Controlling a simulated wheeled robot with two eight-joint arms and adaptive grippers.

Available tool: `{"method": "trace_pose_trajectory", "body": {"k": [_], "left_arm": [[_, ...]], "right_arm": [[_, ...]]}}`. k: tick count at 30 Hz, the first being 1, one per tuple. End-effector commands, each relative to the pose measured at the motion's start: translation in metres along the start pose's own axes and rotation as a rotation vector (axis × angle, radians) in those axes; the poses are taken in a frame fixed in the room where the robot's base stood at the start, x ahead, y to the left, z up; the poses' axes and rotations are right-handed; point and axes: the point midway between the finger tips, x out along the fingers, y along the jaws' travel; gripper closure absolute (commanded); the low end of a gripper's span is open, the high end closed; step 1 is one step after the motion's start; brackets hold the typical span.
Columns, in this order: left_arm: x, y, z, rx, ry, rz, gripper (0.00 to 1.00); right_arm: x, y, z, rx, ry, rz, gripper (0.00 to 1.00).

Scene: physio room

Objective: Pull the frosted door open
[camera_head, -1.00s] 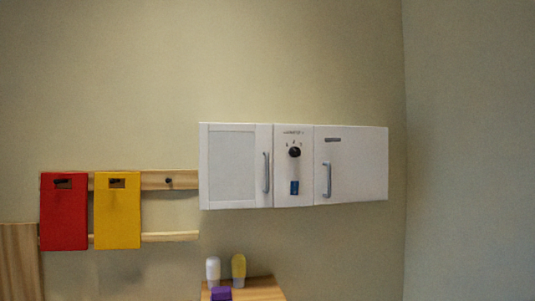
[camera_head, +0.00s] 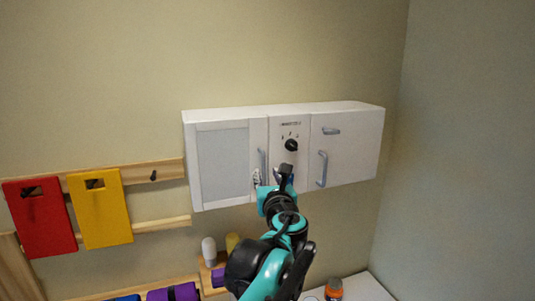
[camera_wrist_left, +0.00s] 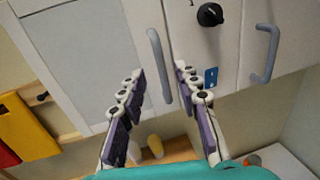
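The frosted door (camera_head: 223,163) is the left door of a white wall cabinet, with a pale grey panel in a white frame. It is shut. Its upright grey handle (camera_head: 263,166) is at its right edge. My left gripper (camera_head: 272,181) is in front of the cabinet, near the lower end of this handle. In the left wrist view the gripper (camera_wrist_left: 162,88) is open, its two fingers apart. The handle (camera_wrist_left: 159,66) shows between and beyond the fingertips there; I cannot tell any contact. The frosted panel (camera_wrist_left: 85,55) shows on the left. My right gripper is not in view.
The cabinet's middle panel has a black knob (camera_head: 291,145); the plain right door has its own handle (camera_head: 322,169). Red (camera_head: 41,216) and yellow (camera_head: 101,208) boards hang on a wooden rail at left. Bottles stand on a wooden shelf below. A side wall is at right.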

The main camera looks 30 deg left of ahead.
Motion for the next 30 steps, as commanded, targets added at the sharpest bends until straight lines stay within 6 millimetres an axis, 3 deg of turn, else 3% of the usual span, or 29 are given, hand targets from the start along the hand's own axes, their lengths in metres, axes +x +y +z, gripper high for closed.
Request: {"method": "trace_pose_trajectory", "body": {"k": [12,24,25,28,30], "left_arm": [[0.062,0.001,0.0,-0.002,0.001,0.002,0.68],[0.073,0.001,-0.002,-0.003,0.001,0.001,0.68],[0.073,0.001,-0.002,-0.003,0.001,0.001,0.7],[0.073,0.001,-0.002,-0.003,0.001,0.001,0.97],[0.073,0.001,-0.002,-0.003,0.001,0.001,1.0]], "right_arm": [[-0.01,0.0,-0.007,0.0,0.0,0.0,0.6],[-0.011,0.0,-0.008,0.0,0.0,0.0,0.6],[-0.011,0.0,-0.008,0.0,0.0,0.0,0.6],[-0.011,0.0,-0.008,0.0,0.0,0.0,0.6],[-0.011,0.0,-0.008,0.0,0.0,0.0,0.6]]}}
